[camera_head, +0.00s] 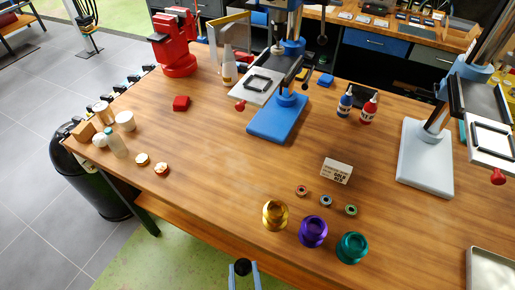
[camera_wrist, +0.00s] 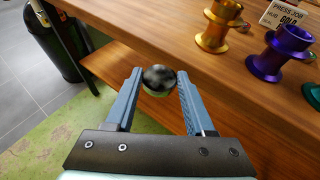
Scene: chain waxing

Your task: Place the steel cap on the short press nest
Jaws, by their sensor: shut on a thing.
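My gripper (camera_head: 243,268) is at the front edge of the wooden bench, low in the head view. It is shut on a dark, shiny round piece, which looks like the steel cap (camera_wrist: 159,80), held between the fingertips in the wrist view. Two presses show in the head view. The blue-based press (camera_head: 270,128) stands mid-bench and carries a pale plate with a black square frame (camera_head: 258,84). The grey-based press (camera_head: 424,165) at the right has a similar framed plate (camera_head: 491,139). I cannot tell which one is the short press. The cap is apart from both.
Gold (camera_head: 275,215), purple (camera_head: 313,232) and teal (camera_head: 352,248) hubs stand near the front edge, with small rings and a card (camera_head: 337,171) behind. Two bottles (camera_head: 368,108) stand between the presses. A metal tray (camera_head: 490,270) is at right.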

